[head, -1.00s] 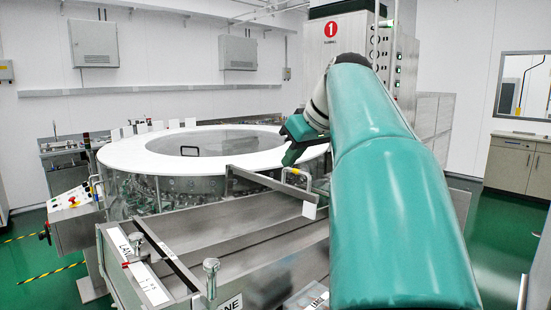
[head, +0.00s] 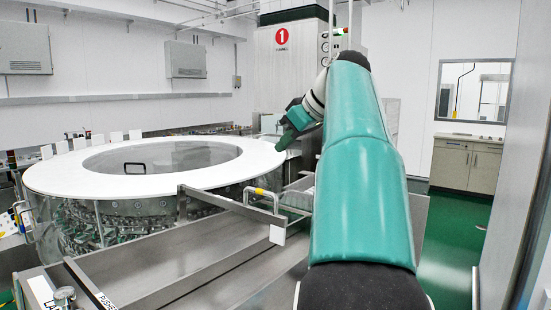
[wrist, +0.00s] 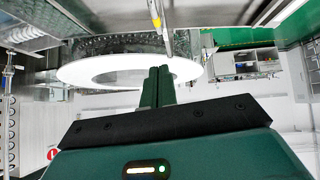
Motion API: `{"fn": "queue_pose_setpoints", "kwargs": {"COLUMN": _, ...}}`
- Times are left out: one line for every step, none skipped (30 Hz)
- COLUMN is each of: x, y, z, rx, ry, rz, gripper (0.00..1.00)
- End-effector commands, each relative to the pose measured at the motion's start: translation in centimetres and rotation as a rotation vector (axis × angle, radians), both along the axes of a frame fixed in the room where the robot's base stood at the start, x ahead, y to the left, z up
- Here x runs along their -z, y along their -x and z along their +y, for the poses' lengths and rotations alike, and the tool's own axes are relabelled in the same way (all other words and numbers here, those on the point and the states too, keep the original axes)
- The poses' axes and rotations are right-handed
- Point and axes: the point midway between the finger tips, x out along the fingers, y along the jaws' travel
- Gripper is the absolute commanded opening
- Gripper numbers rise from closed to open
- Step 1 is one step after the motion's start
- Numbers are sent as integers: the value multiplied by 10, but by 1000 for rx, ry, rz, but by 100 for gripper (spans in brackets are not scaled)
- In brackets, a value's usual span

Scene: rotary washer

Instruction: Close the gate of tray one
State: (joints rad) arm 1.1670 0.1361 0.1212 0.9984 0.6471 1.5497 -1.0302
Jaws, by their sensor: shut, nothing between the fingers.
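A metal gate bar (head: 232,206) with a white tag at its right end lies across the near metal tray (head: 175,268), beside the washer. A bent handle with yellow on it (head: 262,193) stands just behind the bar. I cannot tell which tray is tray one. My gripper (head: 284,144) is shut and empty, raised beyond the bar near the right rim of the white ring. In the wrist view its closed green fingers (wrist: 157,80) point toward a thin metal post with a yellow part (wrist: 155,17). I cannot tell whether they touch it.
The round washer with its broad white ring top (head: 60,178) fills the left middle. A tall cabinet marked 1 (head: 284,65) stands behind my arm. A beige cupboard (head: 466,165) is at the right, with open green floor (head: 450,235) before it.

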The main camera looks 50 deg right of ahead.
Motion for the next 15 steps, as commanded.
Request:
{"fn": "queue_pose_setpoints", "kwargs": {"x": 6, "y": -5, "z": 1, "rx": -2, "ry": -2, "rz": 1, "gripper": 0}}
{"fn": "queue_pose_setpoints", "kwargs": {"x": 9, "y": -8, "z": 1, "rx": -3, "ry": -3, "rz": 1, "gripper": 0}}
{"fn": "queue_pose_setpoints", "kwargs": {"x": 15, "y": -12, "z": 1, "rx": -3, "ry": -3, "rz": 2, "gripper": 0}}
{"fn": "queue_pose_setpoints", "kwargs": {"x": 19, "y": -16, "z": 1, "rx": -3, "ry": -3, "rz": 2, "gripper": 0}}
{"fn": "queue_pose_setpoints", "kwargs": {"x": 23, "y": -20, "z": 1, "rx": -3, "ry": -3, "rz": 4, "gripper": 0}}
{"fn": "queue_pose_setpoints", "kwargs": {"x": 29, "y": -26, "z": 1, "rx": -3, "ry": -3, "rz": 2, "gripper": 0}}
{"fn": "queue_pose_setpoints", "kwargs": {"x": 33, "y": -30, "z": 1, "rx": -3, "ry": -3, "rz": 4, "gripper": 0}}
{"fn": "queue_pose_setpoints", "kwargs": {"x": 37, "y": -34, "z": 1, "rx": -3, "ry": -3, "rz": 1, "gripper": 0}}
{"fn": "queue_pose_setpoints", "kwargs": {"x": 43, "y": -40, "z": 1, "rx": -3, "ry": -3, "rz": 3, "gripper": 0}}
{"fn": "queue_pose_setpoints", "kwargs": {"x": 47, "y": -44, "z": 1, "rx": -3, "ry": -3, "rz": 2, "gripper": 0}}
{"fn": "queue_pose_setpoints", "kwargs": {"x": 51, "y": -49, "z": 0, "rx": -3, "ry": -3, "rz": 2, "gripper": 0}}
{"fn": "queue_pose_setpoints", "kwargs": {"x": 57, "y": -55, "z": 0, "rx": -3, "ry": -3, "rz": 2, "gripper": 0}}
{"fn": "queue_pose_setpoints", "kwargs": {"x": 61, "y": -59, "z": 0, "rx": -3, "ry": -3, "rz": 3, "gripper": 0}}
{"fn": "queue_pose_setpoints", "kwargs": {"x": 65, "y": -63, "z": 0, "rx": -2, "ry": -3, "rz": 2, "gripper": 0}}
{"fn": "queue_pose_setpoints", "kwargs": {"x": 72, "y": -63, "z": -2, "rx": 1, "ry": -3, "rz": 3, "gripper": 0}}
